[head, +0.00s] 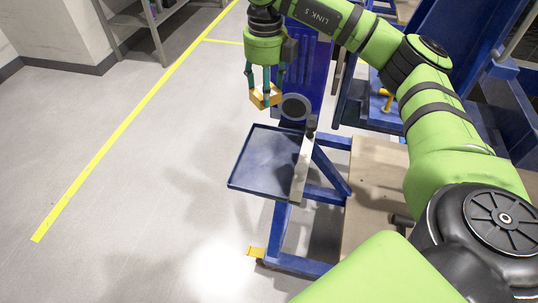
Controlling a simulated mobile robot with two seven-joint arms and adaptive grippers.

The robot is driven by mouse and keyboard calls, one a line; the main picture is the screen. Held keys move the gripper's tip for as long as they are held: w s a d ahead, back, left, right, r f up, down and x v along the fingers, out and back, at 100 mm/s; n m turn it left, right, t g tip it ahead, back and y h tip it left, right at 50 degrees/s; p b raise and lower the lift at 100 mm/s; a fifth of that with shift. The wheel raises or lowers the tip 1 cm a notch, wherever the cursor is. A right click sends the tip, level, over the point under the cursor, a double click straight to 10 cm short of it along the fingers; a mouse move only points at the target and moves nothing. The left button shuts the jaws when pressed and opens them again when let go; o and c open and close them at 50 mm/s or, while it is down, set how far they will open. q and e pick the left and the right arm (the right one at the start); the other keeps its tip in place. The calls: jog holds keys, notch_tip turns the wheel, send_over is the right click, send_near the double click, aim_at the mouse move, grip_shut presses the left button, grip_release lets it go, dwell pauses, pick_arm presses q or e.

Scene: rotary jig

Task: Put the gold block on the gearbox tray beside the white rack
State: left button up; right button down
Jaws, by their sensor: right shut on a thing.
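My right gripper (265,92) points down with its teal fingers shut on the gold block (259,102). The tray (262,165) is flat, dark blue and empty, with a low rim, on a blue frame. I take it to be the gearbox tray. A pale grey rack (155,32) stands at the top left, partly cut off; I cannot tell if it is the white rack. My left gripper is not in view.
A blue post with a round grey flange (295,107) stands just behind the tray. A metal bar (302,170) runs along the tray's right edge. A tan board (375,185) lies to the right. Grey floor with a yellow line (130,118) is open at left.

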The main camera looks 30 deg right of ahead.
jog(key=r+m, duration=0.2)
jog(key=d+r+m, duration=0.1)
jog(key=r+m, duration=0.1)
jog(key=m, duration=0.1)
jog(key=d+r+m, duration=0.1)
jog(key=r+m, duration=0.1)
jog(key=m, duration=0.1)
jog(key=shift+w+r+b, duration=0.25)
jog(key=shift+w+b, duration=0.05)
jog(key=shift+d+r+m, duration=0.1)
jog(key=shift+r+m, duration=0.3)
jog(key=shift+m, duration=0.3)
jog(key=b, duration=0.3)
send_over(272, 152)
notch_tip(272, 152, down, 8)
jog(key=shift+w+f, duration=0.1)
jog(key=shift+f, duration=0.15)
notch_tip(272, 152, down, 18)
jog(key=p, duration=0.3)
jog(key=shift+f, duration=0.15)
jog(key=shift+w+f, duration=0.1)
jog(key=shift+f, duration=0.3)
jog(key=shift+c, duration=1.9)
grip_release()
jog(key=shift+f, duration=0.15)
